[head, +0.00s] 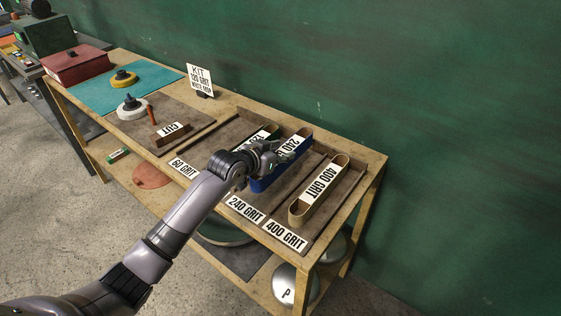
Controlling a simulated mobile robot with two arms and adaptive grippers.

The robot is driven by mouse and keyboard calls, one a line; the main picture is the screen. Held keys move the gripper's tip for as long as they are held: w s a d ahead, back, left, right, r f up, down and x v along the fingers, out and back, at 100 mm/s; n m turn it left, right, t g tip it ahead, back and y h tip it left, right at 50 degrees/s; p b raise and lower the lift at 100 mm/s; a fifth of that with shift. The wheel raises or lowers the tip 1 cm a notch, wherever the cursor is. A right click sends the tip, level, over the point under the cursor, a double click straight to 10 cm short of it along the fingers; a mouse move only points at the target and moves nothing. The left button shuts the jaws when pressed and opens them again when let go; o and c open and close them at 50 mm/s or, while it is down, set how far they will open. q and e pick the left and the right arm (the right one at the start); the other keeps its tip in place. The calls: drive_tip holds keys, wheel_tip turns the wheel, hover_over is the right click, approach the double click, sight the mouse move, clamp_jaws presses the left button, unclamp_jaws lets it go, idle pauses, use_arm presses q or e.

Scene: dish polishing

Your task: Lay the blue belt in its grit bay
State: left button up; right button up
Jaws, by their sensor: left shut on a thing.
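The blue belt (267,183) is a long loop with a white label that appears to start with 240. My left gripper (270,154) is shut on its left side, near the middle. The belt lies lengthwise along the bays of the wooden tray, over or at the left part of the bay behind the 240 GRIT label (245,208). Bare brown floor of that bay (293,178) shows to the belt's right. I cannot tell whether the belt touches the floor. My right gripper is out of view.
A tan belt (297,211) lies in the 400 GRIT bay at the right. A green belt (247,144), partly hidden by my gripper, is just left of the blue one. The 60 GRIT bay (196,150) is empty. A kit sign (200,78) stands behind.

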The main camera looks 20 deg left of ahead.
sight(256, 176)
use_arm(q)
drive_tip(key=shift+f, duration=1.85)
drive_tip(key=o, duration=1.3)
drive_tip(key=shift+f, duration=0.1)
drive_tip(key=v, duration=1.2)
drive_tip(key=shift+b, duration=0.35)
